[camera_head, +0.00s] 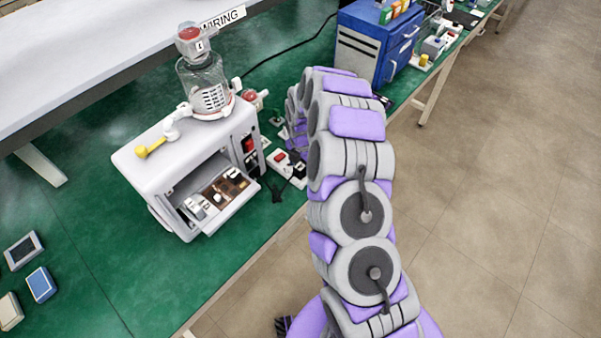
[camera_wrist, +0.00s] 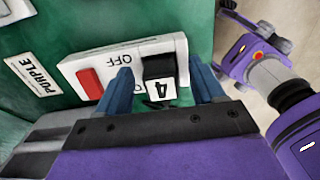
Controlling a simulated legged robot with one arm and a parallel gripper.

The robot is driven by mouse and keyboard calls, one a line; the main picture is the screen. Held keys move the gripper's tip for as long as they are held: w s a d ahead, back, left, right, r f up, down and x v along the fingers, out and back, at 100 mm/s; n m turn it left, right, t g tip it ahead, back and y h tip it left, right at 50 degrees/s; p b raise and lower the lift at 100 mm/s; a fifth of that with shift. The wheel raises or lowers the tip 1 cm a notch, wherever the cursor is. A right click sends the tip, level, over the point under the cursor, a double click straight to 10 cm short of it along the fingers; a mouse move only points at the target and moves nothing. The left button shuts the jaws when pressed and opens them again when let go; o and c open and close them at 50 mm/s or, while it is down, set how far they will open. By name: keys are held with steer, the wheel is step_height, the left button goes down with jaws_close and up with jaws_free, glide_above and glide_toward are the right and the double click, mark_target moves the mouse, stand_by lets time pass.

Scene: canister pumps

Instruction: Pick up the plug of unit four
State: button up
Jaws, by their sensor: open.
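In the wrist view, a black plug (camera_wrist: 159,67) with a white tag (camera_wrist: 161,91) marked 4 sits in the right end of a white power strip (camera_wrist: 124,58). The strip has a red switch (camera_wrist: 90,83) and OFF lettering. My gripper (camera_wrist: 159,66) is open, with one blue finger on each side of the plug. I cannot tell whether either finger touches it. In the head view, the power strip (camera_head: 286,162) lies on the green bench beside the pump unit. My arm hides most of my gripper there.
A white pump unit (camera_head: 150,163) with a clear canister (camera_head: 203,84) and an open drawer stands left of the strip. A blue cabinet (camera_head: 369,45) stands behind. A PURPLE label (camera_wrist: 34,76) lies by the strip. The bench's front edge is close, with floor beyond.

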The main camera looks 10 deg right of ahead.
steer(key=shift+a+f, duration=0.1)
steer(key=shift+a, duration=0.2)
steer(key=shift+c, duration=0.2)
steer(key=shift+d, duration=0.3)
steer(key=c, duration=0.6)
steer(key=shift+a, duration=0.1)
steer(key=c, duration=0.4)
steer(key=shift+a, duration=0.1)
